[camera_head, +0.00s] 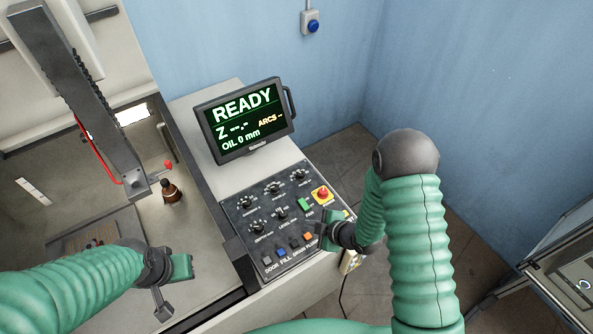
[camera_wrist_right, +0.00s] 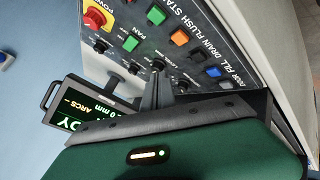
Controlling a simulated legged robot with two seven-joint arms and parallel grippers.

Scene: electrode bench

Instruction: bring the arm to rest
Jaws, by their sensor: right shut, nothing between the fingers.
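My right arm (camera_head: 420,250) comes up from the bottom of the head view, bends at a dark grey elbow and drops to the control panel (camera_head: 240,209). My right gripper (camera_wrist_right: 158,90) is shut and empty in the right wrist view, its dark fingers seen against the panel's knobs. I cannot tell whether the fingertips touch the panel. My left arm (camera_head: 75,285) comes in from the left in the head view. The left gripper (camera_head: 163,306) is at its end, over the machine's front edge; its jaw opening cannot be made out.
A screen (camera_head: 245,118) reading READY stands behind the panel. A red emergency button (camera_head: 322,194) and several coloured buttons sit close to my right wrist. A dark machine column (camera_head: 80,95) and a brown bottle (camera_head: 171,190) are at left. A metal cart (camera_head: 570,265) stands at right.

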